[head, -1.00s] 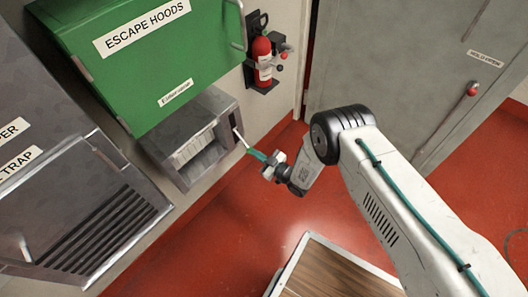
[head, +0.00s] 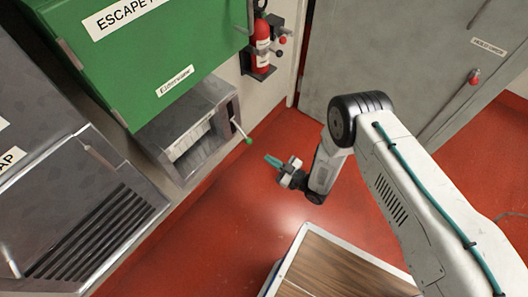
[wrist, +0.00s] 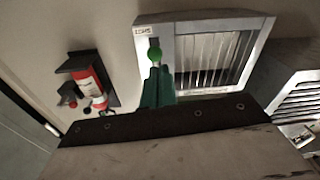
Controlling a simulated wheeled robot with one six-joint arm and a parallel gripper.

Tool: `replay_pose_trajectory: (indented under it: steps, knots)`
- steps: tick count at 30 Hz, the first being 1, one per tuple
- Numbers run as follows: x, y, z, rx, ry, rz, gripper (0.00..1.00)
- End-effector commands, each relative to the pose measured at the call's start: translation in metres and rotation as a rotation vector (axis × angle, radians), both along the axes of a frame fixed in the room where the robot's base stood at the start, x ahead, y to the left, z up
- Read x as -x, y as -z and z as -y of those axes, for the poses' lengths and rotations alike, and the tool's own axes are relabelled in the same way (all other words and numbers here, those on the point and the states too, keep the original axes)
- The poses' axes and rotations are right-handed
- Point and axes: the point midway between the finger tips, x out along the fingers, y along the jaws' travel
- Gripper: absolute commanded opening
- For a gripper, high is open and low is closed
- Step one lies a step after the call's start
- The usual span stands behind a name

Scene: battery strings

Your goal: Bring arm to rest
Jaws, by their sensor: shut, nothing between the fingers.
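My arm (head: 415,190) reaches in from the lower right in the head view. My gripper (head: 272,161), with green fingers, is shut and empty, held in the air over the red floor. It is apart from the grey louvred unit and its lever. The lever (head: 241,132) has a green knob and sticks out from the unit's right side, pointing down to the right. In the wrist view the green fingers (wrist: 157,88) show in front of the unit (wrist: 255,50), with the green knob (wrist: 155,54) just above their tips.
A green escape hoods cabinet (head: 160,60) hangs above the grey unit (head: 185,125). A fire extinguisher (head: 261,42) is on the wall beside a grey door (head: 400,60). A wood-topped surface (head: 335,275) stands below my arm. Red floor (head: 225,235) is open around the gripper.

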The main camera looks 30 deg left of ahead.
Motion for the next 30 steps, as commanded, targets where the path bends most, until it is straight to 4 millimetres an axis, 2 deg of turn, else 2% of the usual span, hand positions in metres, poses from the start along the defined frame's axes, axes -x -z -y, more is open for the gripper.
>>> replay_pose_trajectory:
  steps: [4,13,16,19,21,24,27,30]
  knots:
    - [0.0,0.009,0.006,0.0,0.001,0.0,0.0]
    - [0.001,0.012,0.006,0.005,-0.002,-0.003,0.0]
    - [0.001,0.025,0.006,0.068,-0.002,-0.016,0.0]
    - [0.003,0.055,0.012,0.21,0.013,-0.052,0.0]
    - [0.009,0.084,0.027,0.35,0.033,-0.095,0.0]
    - [0.005,0.105,0.043,0.545,0.069,-0.146,0.0]
    - [-0.013,0.104,0.061,0.725,0.127,-0.191,0.0]
    - [-0.041,0.084,0.084,0.898,0.206,-0.243,0.0]
